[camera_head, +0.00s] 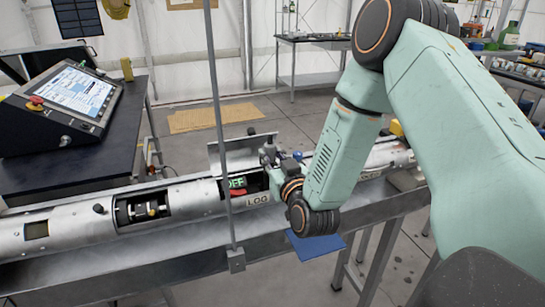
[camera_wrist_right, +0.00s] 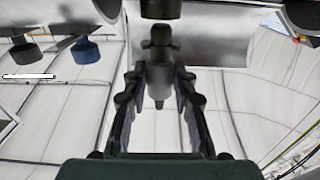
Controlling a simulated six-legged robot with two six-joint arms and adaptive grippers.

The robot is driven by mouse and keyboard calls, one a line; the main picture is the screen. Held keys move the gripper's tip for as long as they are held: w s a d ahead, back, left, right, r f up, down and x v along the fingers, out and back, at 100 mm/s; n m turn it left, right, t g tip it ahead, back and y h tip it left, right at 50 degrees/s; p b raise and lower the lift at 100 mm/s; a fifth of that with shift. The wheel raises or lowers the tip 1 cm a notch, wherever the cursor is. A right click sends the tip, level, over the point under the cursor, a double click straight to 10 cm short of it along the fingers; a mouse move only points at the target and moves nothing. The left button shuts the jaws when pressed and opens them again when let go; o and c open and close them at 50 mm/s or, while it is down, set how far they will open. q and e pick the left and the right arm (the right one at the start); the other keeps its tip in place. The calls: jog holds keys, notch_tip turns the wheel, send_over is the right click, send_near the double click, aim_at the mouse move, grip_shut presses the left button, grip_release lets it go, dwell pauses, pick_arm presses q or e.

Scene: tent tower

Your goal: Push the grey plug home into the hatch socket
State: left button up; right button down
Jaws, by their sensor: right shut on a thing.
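My right gripper (camera_wrist_right: 160,88) is shut on the grey plug (camera_wrist_right: 158,78), which sits between its two fingers in the right wrist view. The plug's dark end points at a dark round fitting (camera_wrist_right: 160,8) at the top edge, perhaps the hatch socket; a small gap shows between them. In the head view my right gripper (camera_head: 270,158) is beside the open hatch of the long silver tube, close to the raised flap (camera_head: 243,150). The plug is too small to make out there, and the socket cannot be told apart. My left gripper is not in view.
A blue plug (camera_wrist_right: 86,50) and a dark plug (camera_wrist_right: 25,50) are at the left in the wrist view. The silver tube (camera_head: 190,197) lies along a metal bench. A thin upright pole (camera_head: 219,110) stands in front of it. A console (camera_head: 65,100) is at left.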

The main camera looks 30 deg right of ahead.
jog(key=shift+f, duration=0.2)
jog(key=shift+f+b, duration=0.4)
jog(key=shift+f, duration=0.05)
jog(key=shift+f, duration=0.2)
jog(key=shift+f+b, duration=0.25)
jog(key=shift+b, duration=0.1)
jog(key=c, duration=1.4)
grip_release()
jog(key=o, duration=0.4)
jog(key=shift+r, duration=0.15)
jog(key=shift+s, duration=0.1)
